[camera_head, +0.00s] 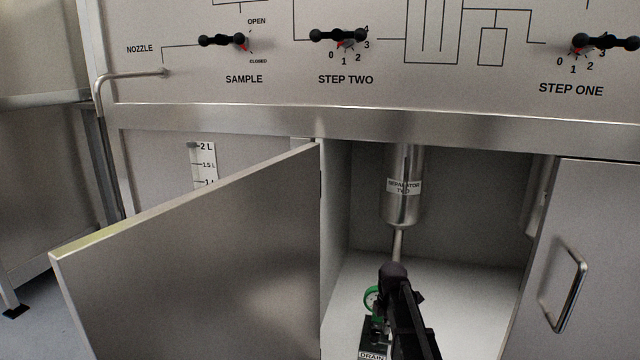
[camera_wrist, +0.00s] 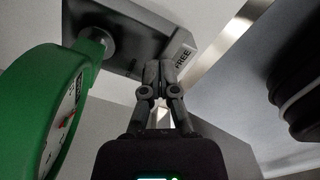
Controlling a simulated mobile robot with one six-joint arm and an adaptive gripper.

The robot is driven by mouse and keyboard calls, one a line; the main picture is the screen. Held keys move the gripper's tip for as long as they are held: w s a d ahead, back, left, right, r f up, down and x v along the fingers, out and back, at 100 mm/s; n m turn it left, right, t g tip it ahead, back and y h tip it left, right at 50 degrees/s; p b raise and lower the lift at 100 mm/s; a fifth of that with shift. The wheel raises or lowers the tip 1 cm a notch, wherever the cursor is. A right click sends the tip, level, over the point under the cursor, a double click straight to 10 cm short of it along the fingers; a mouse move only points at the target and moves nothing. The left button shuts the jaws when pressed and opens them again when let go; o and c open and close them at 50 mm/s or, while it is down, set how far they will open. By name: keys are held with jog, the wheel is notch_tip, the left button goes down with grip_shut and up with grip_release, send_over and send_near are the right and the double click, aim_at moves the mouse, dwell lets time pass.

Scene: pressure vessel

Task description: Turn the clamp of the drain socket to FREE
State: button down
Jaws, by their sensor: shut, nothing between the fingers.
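The drain socket (camera_head: 374,340) stands on the cabinet floor, a dark block with a DRAIN label at its front and partly hidden by my arm. A green round part (camera_head: 370,299) shows above it. In the wrist view the green part (camera_wrist: 42,105) is large at the left and has a white dial with a red needle. A dark plate (camera_wrist: 140,38) with a FREE label (camera_wrist: 182,58) lies ahead. My gripper (camera_wrist: 160,70) is shut and empty, its fingertips in front of the plate near the label. I cannot tell whether they touch it, nor which part is the clamp.
The open cabinet door (camera_head: 200,255) stands to the left of the opening. The separator two vessel (camera_head: 404,190) hangs above, with a thin pipe below it. A closed door with a handle (camera_head: 570,290) is at the right. White cabinet floor (camera_head: 480,310) is clear right of my arm.

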notch_tip(320, 180, up, 5)
jog(key=p, duration=0.4)
jog(key=shift+r+p, duration=0.1)
jog(key=shift+p, duration=0.25)
jog(key=s+a+r+m+p, duration=0.1)
jog(key=s+r+m+p, duration=0.7)
jog(key=s+m, duration=0.25)
jog(key=s+a+r+m+p, duration=0.1)
jog(key=s+r+m+p, duration=0.6)
jog(key=s+m, duration=0.35)
notch_tip(320, 180, up, 38)
jog(key=w+p, duration=0.1)
jog(key=p, duration=3.6)
jog(key=shift+a+f+p, duration=0.15)
jog(key=shift+p, duration=0.15)
